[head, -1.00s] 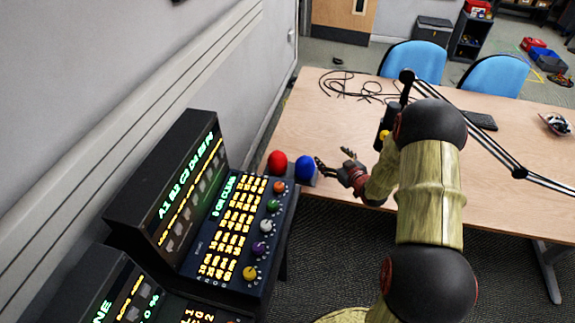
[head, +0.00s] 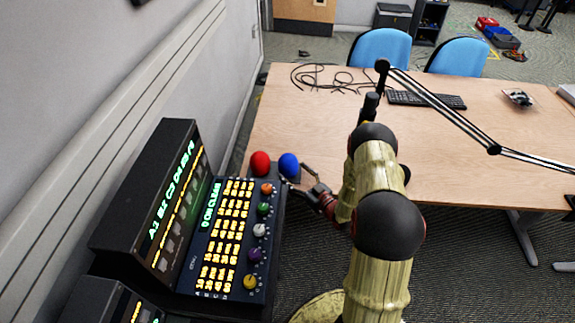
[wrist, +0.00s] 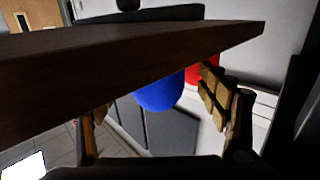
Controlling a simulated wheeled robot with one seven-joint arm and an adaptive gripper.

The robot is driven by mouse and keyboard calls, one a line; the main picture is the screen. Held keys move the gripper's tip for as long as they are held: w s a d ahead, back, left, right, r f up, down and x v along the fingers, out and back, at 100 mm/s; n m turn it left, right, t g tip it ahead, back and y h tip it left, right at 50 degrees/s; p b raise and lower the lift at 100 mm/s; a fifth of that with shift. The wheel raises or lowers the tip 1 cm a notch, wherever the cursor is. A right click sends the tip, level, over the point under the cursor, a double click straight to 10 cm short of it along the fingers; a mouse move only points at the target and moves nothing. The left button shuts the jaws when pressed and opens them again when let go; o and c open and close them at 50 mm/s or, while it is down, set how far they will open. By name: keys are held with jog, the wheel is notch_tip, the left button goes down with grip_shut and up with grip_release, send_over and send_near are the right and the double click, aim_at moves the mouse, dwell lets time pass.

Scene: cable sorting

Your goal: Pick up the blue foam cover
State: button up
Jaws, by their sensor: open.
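The blue foam cover (head: 289,165) is a rounded cap at the far right corner of the console, beside a red foam cover (head: 260,163). My gripper (head: 299,176) is open, close to the right side of the blue cover in the head view. In the wrist view the blue cover (wrist: 160,94) shows between the spread fingers (wrist: 153,95), apart from both. Its top is hidden behind a dark wooden edge. The red cover (wrist: 202,70) is partly hidden behind the right finger.
The wooden table (head: 450,155) stands beyond and to the right. In the wrist view its dark edge (wrist: 120,62) crosses above the left finger. The console (head: 232,230) stands left, with several knobs. Cables (head: 330,78), a keyboard (head: 425,99) and a black-and-white lamp arm (head: 440,107) are on the table.

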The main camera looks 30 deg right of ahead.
aim_at(293, 170)
jog(key=w, duration=0.3)
jog(key=w+b, duration=0.1)
jog(key=shift+w+a+r, duration=0.15)
jog(key=shift+w+r, duration=0.15)
jog(key=shift+c, duration=0.8)
jog(key=c, duration=0.8)
